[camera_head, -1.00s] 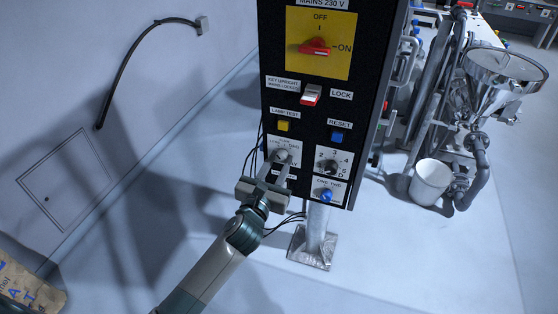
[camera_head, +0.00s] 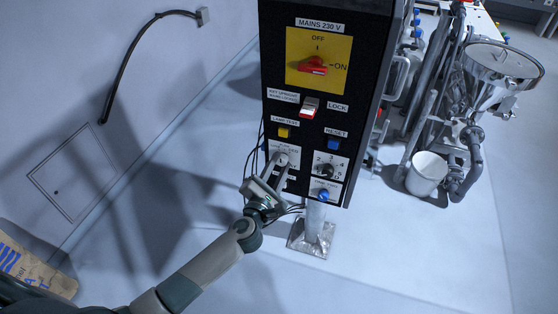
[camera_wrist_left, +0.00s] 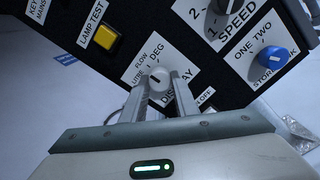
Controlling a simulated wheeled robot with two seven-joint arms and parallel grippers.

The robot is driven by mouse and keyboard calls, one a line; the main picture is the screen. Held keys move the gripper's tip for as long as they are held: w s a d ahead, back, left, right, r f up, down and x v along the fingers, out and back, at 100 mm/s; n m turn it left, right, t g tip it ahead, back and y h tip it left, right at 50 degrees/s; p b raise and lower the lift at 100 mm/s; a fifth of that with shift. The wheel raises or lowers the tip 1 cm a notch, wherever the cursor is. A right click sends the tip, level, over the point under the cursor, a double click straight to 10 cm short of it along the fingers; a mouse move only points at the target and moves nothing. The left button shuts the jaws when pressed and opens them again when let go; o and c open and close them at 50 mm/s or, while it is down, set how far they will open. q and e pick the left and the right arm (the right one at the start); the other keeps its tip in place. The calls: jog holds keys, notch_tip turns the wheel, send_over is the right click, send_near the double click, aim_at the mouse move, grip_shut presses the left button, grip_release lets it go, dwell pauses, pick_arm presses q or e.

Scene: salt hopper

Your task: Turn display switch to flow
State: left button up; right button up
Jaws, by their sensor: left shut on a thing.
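The display switch (camera_wrist_left: 157,82) is a small pale knob on a white plate marked FLOW, LITRE, DEG and DISPLAY in the left wrist view. It also shows in the head view (camera_head: 283,159), low on the black control panel (camera_head: 273,75). My left gripper (camera_wrist_left: 160,98) is shut on this knob, one finger on each side. In the head view the left gripper (camera_head: 278,170) reaches up to the knob from below. The fingers partly cover the plate, and the exact pointer direction is hard to tell. My right gripper is not in view.
Close by are the yellow lamp test button (camera_wrist_left: 106,37), the blue one-two knob (camera_wrist_left: 273,58) and the black speed knob (camera_head: 326,171). A red mains switch (camera_head: 313,66) sits higher up. A hopper (camera_head: 502,65) and white bucket (camera_head: 427,173) stand to the right.

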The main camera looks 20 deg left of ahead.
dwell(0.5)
pick_arm(q)
jog(key=o, duration=1.1)
jog(key=shift+c, duration=0.2)
jog(key=shift+s, duration=0.1)
jog(key=s+b, duration=0.5)
jog(key=s, duration=1.2)
jog(key=shift+a, duration=0.3)
jog(key=shift+f, duration=0.1)
